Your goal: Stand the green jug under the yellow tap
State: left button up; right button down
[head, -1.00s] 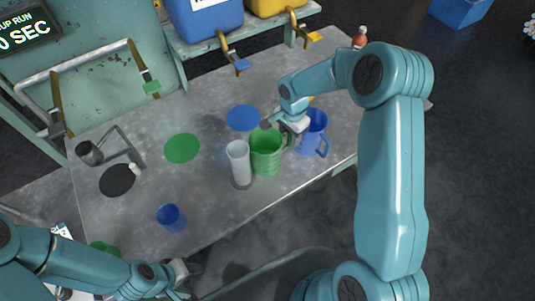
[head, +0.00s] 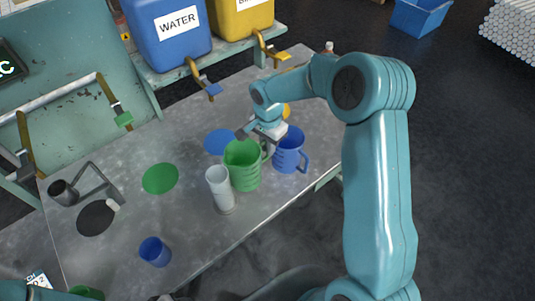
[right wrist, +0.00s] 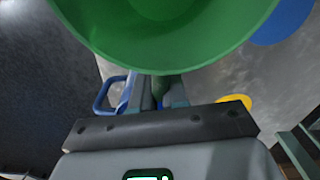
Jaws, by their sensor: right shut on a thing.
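The green jug (head: 243,168) is upright near the table's front edge, between a clear cylinder and a blue jug. I cannot tell whether its base touches the table. My right gripper (head: 268,138) is at its far right side, shut on its handle. In the right wrist view the green jug (right wrist: 165,30) fills the top, with its handle (right wrist: 160,85) between the fingers. The yellow tap (head: 272,50) hangs from the yellow container at the back. A yellow disc (head: 286,110) on the table is partly hidden behind my right arm; it also shows in the right wrist view (right wrist: 235,102). My left gripper is out of view.
A blue jug (head: 289,152) stands close on the right, the clear cylinder (head: 220,192) close on the left. The blue disc (head: 220,141) lies behind. A green disc (head: 160,178), blue cup (head: 154,252) and metal stand (head: 92,185) are further left. The blue tap (head: 208,86) overhangs the back.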

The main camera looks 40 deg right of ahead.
notch_tip(320, 180, up, 15)
jog(key=b, duration=0.1)
jog(key=shift+r, duration=0.2)
jog(key=shift+s, duration=0.15)
